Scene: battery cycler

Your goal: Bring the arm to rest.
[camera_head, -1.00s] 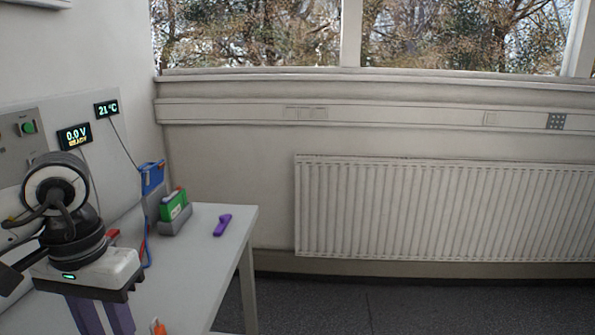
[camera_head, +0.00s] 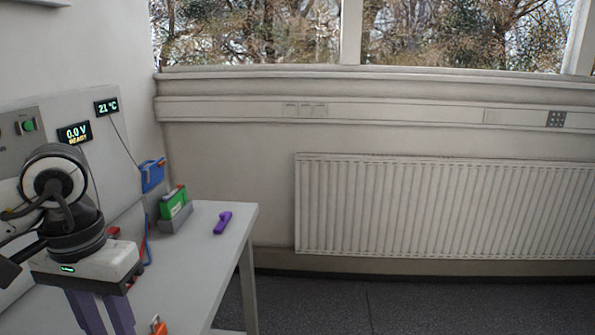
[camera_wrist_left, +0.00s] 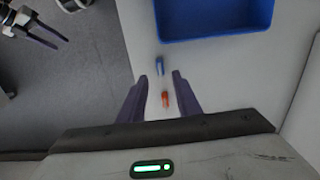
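My left gripper (camera_head: 102,314) hangs over the near left part of the white table (camera_head: 238,240) in the head view, fingers pointing down. In the left wrist view its two purple fingers (camera_wrist_left: 161,84) stand apart with nothing held. A small blue piece (camera_wrist_left: 160,65) and a small orange-red piece (camera_wrist_left: 165,98) show beyond and between the fingers, apparently on the surface below. My right gripper (camera_wrist_left: 48,36) shows small at the top left of the left wrist view, over the floor, with its two fingers apart and empty. It is outside the head view.
A green block (camera_head: 174,204) sits in a grey holder (camera_head: 176,223), near a blue device (camera_head: 152,176). A purple object (camera_head: 222,222) lies near the table's far edge. An orange piece (camera_head: 158,327) is right of my left gripper. A blue tray (camera_wrist_left: 214,24) shows in the wrist view.

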